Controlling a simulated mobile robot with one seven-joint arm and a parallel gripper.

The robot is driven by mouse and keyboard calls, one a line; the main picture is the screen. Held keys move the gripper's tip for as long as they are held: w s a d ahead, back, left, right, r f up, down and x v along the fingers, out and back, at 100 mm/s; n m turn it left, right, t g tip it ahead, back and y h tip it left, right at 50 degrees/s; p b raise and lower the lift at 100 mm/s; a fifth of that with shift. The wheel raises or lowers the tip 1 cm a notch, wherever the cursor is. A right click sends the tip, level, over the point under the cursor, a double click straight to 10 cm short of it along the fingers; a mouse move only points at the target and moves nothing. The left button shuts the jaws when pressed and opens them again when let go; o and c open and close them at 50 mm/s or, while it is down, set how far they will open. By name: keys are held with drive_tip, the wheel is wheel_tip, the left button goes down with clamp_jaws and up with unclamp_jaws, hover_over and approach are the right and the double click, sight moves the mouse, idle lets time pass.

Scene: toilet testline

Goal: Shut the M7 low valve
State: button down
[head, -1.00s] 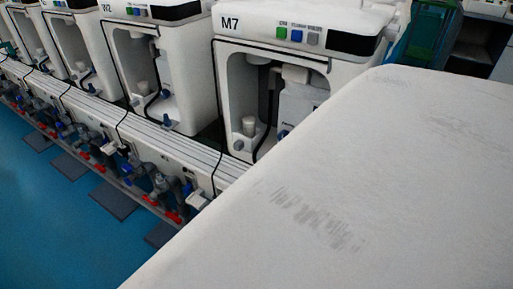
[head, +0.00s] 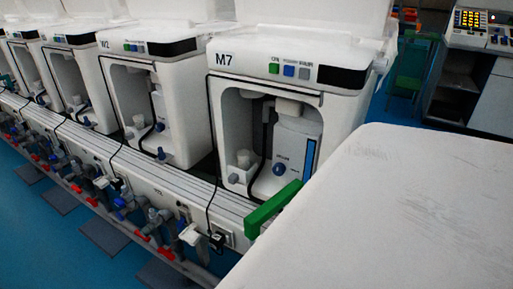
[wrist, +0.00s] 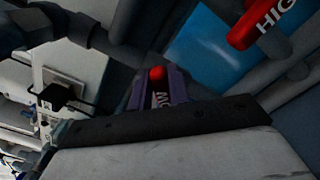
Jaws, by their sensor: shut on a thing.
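The M7 station (head: 285,85) is a white unit with an open front bay, right of centre in the head view. In the wrist view my gripper (wrist: 158,82) has its two purple-grey fingers closed around the M7 low valve handle (wrist: 157,73). A rounded red end of this handle shows between the fingers, with inverted white lettering that reads LOW below it. The rest of the handle and its valve body are hidden by the gripper. A second red handle marked HIG (wrist: 262,22) is at the upper right, apart from my fingers. The head view does not show my gripper.
Grey pipes (wrist: 215,90) run close around the gripper. A wall plate with a black plug (wrist: 60,95) is at the left.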

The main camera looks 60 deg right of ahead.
drive_tip(key=c, duration=1.3)
unclamp_jaws()
drive_tip(key=shift+a, duration=0.1)
drive_tip(key=a, duration=0.7)
drive_tip(key=shift+s+a, duration=0.2)
drive_tip(key=shift+s, duration=0.15)
